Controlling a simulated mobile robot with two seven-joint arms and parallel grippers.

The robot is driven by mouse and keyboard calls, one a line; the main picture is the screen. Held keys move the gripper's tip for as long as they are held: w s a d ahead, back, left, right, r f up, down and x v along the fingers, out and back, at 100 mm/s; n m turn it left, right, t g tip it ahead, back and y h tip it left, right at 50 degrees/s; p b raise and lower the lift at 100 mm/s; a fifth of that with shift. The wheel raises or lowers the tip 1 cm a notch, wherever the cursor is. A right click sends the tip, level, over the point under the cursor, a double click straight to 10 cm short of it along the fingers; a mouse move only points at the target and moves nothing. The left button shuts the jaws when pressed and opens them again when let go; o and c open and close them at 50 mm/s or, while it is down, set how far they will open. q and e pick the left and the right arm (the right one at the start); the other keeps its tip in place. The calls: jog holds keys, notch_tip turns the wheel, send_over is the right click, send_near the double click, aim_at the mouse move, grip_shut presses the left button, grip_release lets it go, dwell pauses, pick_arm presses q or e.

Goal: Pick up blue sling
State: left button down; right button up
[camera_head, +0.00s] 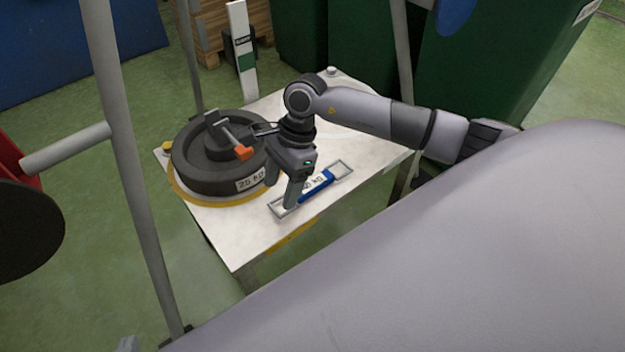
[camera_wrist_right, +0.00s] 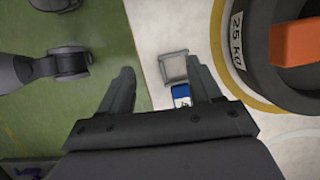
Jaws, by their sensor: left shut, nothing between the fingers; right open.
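The blue sling (camera_head: 317,187) lies on the white table top (camera_head: 365,150), near its front edge. It has a grey metal loop at each end and a white label. My right gripper (camera_head: 281,195) is open, pointing down over the sling's left end and hiding part of it. In the right wrist view, one metal loop and a short piece of the blue sling (camera_wrist_right: 181,94) show between the spread fingers (camera_wrist_right: 162,80), closer to the right finger. I cannot tell the height gap. The sling's other end is hidden there. My left gripper is not clearly in view.
A dark round 25 kg weight (camera_head: 205,182) with an orange-tipped handle (camera_head: 243,152) stands left of the sling in a yellow ring, close to my right gripper. Grey poles (camera_head: 128,165) stand around the table. Green bins (camera_head: 480,60) stand behind.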

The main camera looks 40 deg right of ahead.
aim_at(312, 183)
jog(key=d+h, duration=0.1)
jog(key=d, duration=0.1)
jog(key=w+d+h+b, duration=0.1)
jog(key=d, duration=0.2)
jog(key=w+d+h, duration=0.1)
jog(key=d, duration=0.2)
jog(key=shift+w+d+n+h, duration=0.15)
jog(key=shift+w+n+h, duration=0.05)
jog(key=shift+n+h, duration=0.2)
jog(key=shift+d+f+b, duration=0.2)
jog(key=shift+f+b, duration=0.1)
jog(key=shift+f, duration=0.05)
notch_tip(312, 183, down, 6)
jog(key=shift+d+f+b, duration=0.1)
jog(key=shift+b, duration=0.85)
pick_arm(q)
jog(key=shift+w+d+f+h, duration=0.3)
jog(key=shift+d+f, duration=0.15)
jog(key=shift+d, duration=0.15)
jog(key=shift+w+d+f+h, duration=0.15)
jog(key=shift+d+f+h, duration=0.15)
jog(key=shift+d+f, duration=0.2)
pick_arm(e)
grip_shut()
